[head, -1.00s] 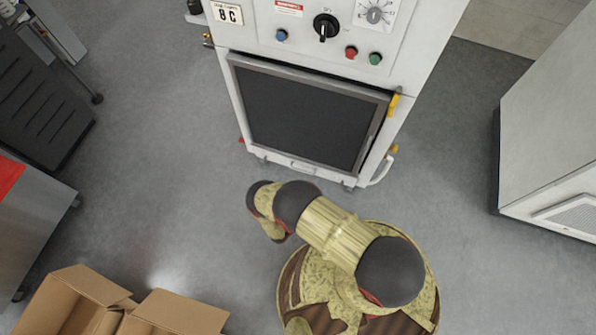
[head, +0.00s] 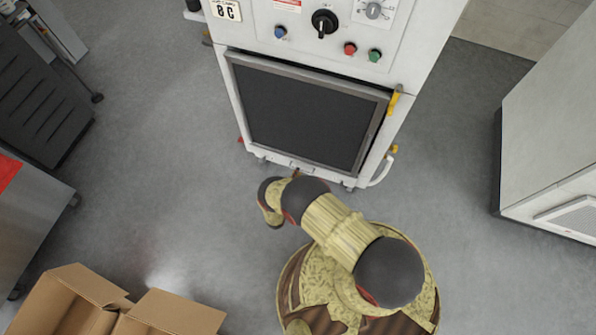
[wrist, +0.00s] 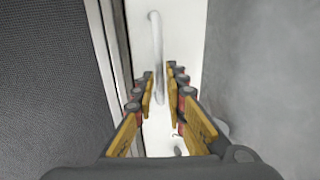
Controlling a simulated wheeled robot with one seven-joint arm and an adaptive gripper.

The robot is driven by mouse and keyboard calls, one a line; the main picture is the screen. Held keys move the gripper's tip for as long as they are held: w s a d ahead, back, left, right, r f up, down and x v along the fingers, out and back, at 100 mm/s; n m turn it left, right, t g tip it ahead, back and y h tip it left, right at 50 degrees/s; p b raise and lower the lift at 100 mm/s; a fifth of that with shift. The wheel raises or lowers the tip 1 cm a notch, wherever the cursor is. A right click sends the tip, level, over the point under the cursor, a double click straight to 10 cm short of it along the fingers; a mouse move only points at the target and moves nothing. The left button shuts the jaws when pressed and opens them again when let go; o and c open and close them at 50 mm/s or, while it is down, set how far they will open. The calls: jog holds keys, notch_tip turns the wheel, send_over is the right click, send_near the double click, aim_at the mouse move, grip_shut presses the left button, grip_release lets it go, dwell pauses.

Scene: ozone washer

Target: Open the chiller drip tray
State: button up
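The white chiller cabinet has a dark mesh door (head: 305,115), which is shut. Below the door is a narrow white front (wrist: 186,30), seemingly the drip tray, with a slim white bar handle (wrist: 157,50). In the head view, my arm partly hides this low front. My gripper (wrist: 160,78) is open, its yellow-padded fingers pointing at the handle. The near end of the handle shows in the gap between the fingers; contact cannot be told. The tray appears closed against the cabinet.
Control knobs and buttons (head: 325,22) are on the cabinet top. Open cardboard boxes (head: 75,300) lie at lower left. A large white unit (head: 550,140) stands right. The grey floor before the cabinet is clear.

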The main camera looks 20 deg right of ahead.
jog(key=shift+b+x, duration=0.3)
jog(key=shift+x, duration=1)
jog(key=shift+c, duration=0.9)
grip_shut()
jog(key=shift+s, duration=0.15)
